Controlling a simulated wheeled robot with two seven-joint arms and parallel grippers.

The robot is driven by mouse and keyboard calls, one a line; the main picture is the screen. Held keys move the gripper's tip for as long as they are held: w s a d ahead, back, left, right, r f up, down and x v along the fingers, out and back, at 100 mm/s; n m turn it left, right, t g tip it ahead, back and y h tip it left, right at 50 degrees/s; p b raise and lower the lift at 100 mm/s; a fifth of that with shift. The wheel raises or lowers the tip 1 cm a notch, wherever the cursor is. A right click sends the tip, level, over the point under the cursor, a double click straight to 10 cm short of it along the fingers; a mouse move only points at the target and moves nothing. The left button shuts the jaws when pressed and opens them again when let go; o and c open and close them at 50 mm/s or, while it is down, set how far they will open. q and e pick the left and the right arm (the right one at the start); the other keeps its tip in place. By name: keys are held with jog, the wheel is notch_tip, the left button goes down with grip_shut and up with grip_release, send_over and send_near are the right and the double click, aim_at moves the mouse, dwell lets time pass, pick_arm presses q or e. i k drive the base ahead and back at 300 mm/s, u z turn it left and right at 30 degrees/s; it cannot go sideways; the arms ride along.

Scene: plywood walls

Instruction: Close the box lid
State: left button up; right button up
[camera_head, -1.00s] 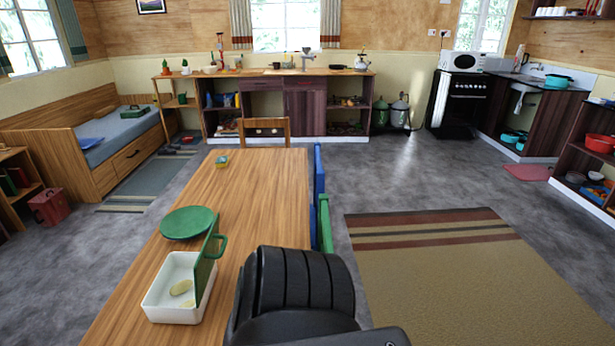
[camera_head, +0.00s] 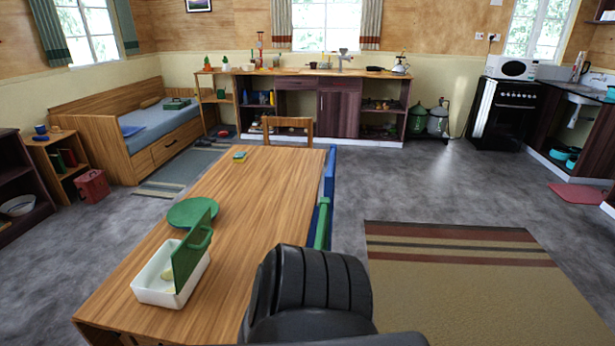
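A white box (camera_head: 152,289) stands open on the near left part of the wooden table. Its green lid (camera_head: 192,247) with a handle stands upright along the box's right side. Something pale lies inside the box, partly hidden by the lid. Neither of my grippers is in view. A black rounded part of mine fills the bottom centre, beside the table's right edge.
The wooden table (camera_head: 262,190) also bears a green round plate (camera_head: 193,211) behind the box and a small yellow-green item (camera_head: 239,157) at the far end. A chair (camera_head: 288,126) stands at the far end. Blue and green chair parts (camera_head: 322,222) line the right edge. A striped rug (camera_head: 460,290) lies right.

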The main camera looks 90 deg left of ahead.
aim_at(184, 259)
jog(key=u, duration=3.6)
jog(key=i, duration=0.5)
jog(key=z, duration=0.4)
jog(key=k, duration=0.95)
jog(key=u, duration=0.75)
jog(key=k, duration=0.4)
jog(key=u, duration=0.45)
